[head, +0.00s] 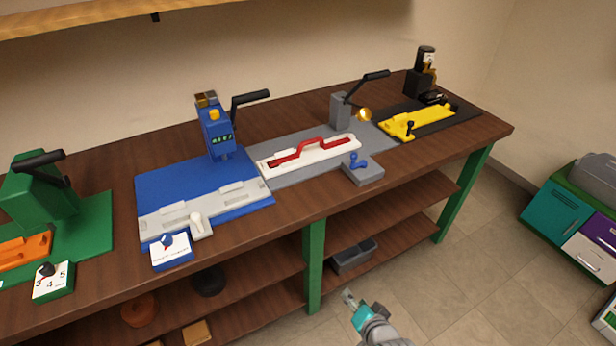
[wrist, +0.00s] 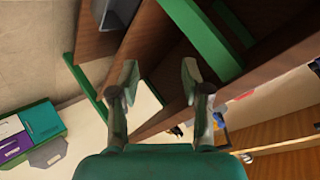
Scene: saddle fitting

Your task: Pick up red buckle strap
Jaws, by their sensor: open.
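The red buckle strap (head: 310,150) lies on a white holder (head: 290,162) on the grey station in the middle of the workbench, its middle part arched up. My gripper (head: 352,302) is low in front of the bench, below the tabletop and well apart from the strap. In the wrist view my gripper (wrist: 158,84) has its two fingers spread with nothing between them. The strap cannot be made out clearly in the wrist view.
The grey station has a lever press (head: 341,110) behind the strap and a block with a blue knob (head: 360,170) in front. A blue station (head: 160,190) stands left, a yellow fixture (head: 415,122) right. A green bench leg (head: 313,270) and shelves are near my gripper.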

